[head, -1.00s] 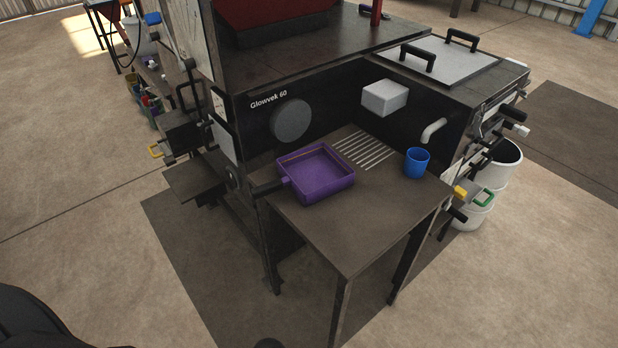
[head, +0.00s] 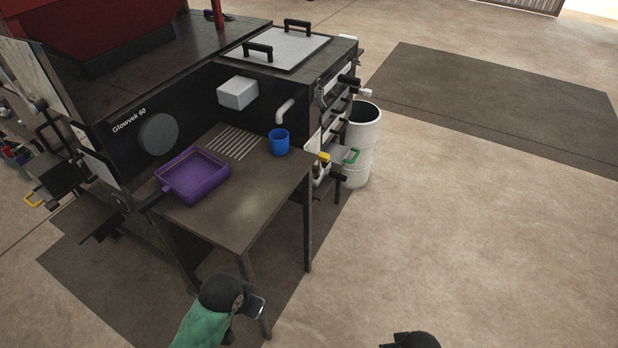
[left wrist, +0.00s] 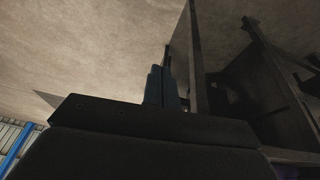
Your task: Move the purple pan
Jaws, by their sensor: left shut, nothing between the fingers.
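The purple pan (head: 193,176) is a shallow rectangular tray. It sits on the left part of the dark work table (head: 244,207), against the machine, with its dark handle (head: 150,200) pointing left over the table edge. My left gripper (left wrist: 161,72) shows in the left wrist view with its fingers together and nothing between them.
A blue cup (head: 279,143) stands at the table's back right, beside a slotted grate (head: 231,142). The black machine (head: 190,100) walls the table's back. A white bin (head: 361,140) stands right of the machine. The table's front half is clear, and open floor lies to the right.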

